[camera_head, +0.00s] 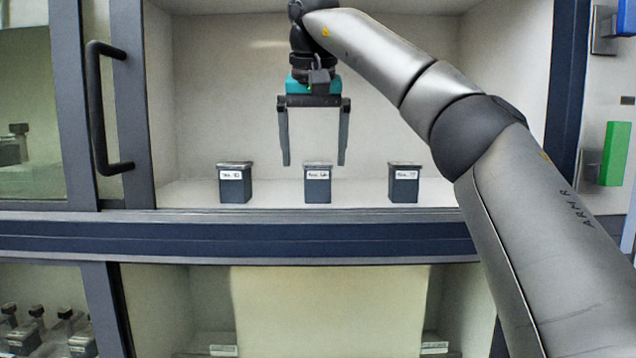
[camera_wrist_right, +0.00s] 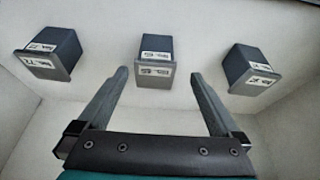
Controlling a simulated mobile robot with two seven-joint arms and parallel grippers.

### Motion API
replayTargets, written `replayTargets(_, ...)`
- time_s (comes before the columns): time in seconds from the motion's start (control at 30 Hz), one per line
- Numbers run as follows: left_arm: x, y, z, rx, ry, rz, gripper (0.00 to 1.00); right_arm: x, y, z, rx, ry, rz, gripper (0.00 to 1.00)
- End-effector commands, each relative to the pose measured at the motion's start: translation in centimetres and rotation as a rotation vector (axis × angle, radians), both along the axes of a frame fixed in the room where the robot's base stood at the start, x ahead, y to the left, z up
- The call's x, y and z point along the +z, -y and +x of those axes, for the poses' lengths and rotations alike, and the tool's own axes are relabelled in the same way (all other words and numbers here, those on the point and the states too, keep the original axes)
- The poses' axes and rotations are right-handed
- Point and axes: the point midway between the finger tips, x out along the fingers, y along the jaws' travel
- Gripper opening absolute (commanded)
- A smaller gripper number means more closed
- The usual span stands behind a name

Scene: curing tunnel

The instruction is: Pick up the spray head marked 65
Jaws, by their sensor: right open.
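Three dark grey, box-shaped spray heads with white labels stand in a row on the shelf in the open compartment. The middle spray head (camera_head: 318,187) has a label that appears to read 65; it also shows in the right wrist view (camera_wrist_right: 155,48). The left spray head (camera_head: 235,187) and right spray head (camera_head: 404,187) carry other numbers, the right one apparently 77. My right gripper (camera_head: 314,164) is open and empty, pointing down above the middle head. In the wrist view its fingers (camera_wrist_right: 159,74) frame the space before that head, apart from it. My left gripper is out of view.
A dark door frame with a black handle (camera_head: 98,105) stands left of the opening. A dark blue ledge (camera_head: 300,238) runs along the shelf front. Lower compartments hold more small items (camera_head: 80,342). A green block (camera_head: 614,152) is at the right. Shelf gaps between the heads are clear.

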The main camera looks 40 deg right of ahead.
Motion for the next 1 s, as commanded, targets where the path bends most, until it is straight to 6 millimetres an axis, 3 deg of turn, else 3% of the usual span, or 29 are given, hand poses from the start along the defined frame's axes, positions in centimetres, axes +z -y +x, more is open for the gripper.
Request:
replayTargets(0.23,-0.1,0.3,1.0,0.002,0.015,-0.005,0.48,-1.7,0.7,0.5,0.001,-0.001,0.000,1.00)
replayTargets(0.5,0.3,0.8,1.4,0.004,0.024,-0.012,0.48,-5.1,2.3,1.5,0.001,-0.002,0.000,1.00)
replayTargets(0.8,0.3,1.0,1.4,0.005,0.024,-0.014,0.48,-5.6,2.4,1.6,-0.001,0.001,0.001,1.00)
replayTargets(1.0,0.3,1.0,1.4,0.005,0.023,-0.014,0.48,-5.6,2.4,1.6,0.000,0.001,0.001,0.79)
